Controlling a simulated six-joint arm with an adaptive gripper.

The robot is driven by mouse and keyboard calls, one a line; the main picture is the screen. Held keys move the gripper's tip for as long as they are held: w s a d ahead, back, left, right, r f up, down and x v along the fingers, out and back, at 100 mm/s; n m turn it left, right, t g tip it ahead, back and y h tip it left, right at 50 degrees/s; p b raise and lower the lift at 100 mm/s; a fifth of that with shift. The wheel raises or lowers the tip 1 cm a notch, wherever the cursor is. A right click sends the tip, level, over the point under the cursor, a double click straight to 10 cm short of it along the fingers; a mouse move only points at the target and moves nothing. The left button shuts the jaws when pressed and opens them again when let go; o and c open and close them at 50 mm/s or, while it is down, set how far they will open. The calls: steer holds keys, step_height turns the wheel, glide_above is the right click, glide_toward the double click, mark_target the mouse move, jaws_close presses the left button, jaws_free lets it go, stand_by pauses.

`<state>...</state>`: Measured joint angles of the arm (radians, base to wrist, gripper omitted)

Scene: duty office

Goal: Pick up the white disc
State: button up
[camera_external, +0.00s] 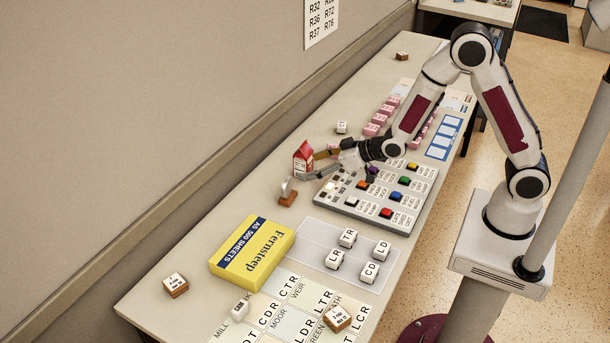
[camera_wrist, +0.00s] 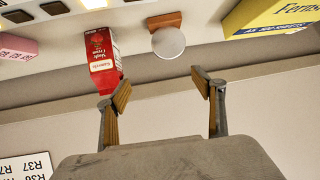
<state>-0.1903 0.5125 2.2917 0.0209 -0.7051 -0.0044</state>
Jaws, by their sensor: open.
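The white disc (camera_external: 288,184) stands upright on a small brown wooden block (camera_external: 286,199) on the desk, near the wall side. In the wrist view the disc (camera_wrist: 168,42) shows face-on with its block (camera_wrist: 165,19) beyond it. My gripper (camera_external: 314,166) is open and empty, pointing toward the wall, close to the disc and a red carton. In the wrist view its two fingertips (camera_wrist: 161,87) are apart, and the disc appears above the gap between them, not between the fingers.
A red and white carton (camera_external: 303,158) stands close to the fingers; in the wrist view it (camera_wrist: 102,62) is beside the left fingertip. A yellow paper pack (camera_external: 252,253) lies nearer the camera. A button panel (camera_external: 376,194) lies below my wrist. The wall (camera_external: 150,150) runs behind.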

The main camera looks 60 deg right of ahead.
mark_target(289, 187)
steer(key=shift+t, duration=0.4)
steer(key=f, duration=0.1)
steer(key=w+a+f, duration=0.1)
steer(key=f, duration=0.2)
steer(key=shift+w+a+f, duration=0.2)
steer(key=shift+a+f, duration=0.1)
steer(key=shift+a, duration=0.1)
steer(key=shift+x, duration=1.25)
steer(key=shift+a+f, duration=0.1)
steer(key=shift+w+a+f, duration=0.45)
steer(key=shift+w+f, duration=0.3)
steer(key=shift+w, duration=0.05)
steer(key=shift+x, duration=1.45)
steer(key=shift+a, duration=0.1)
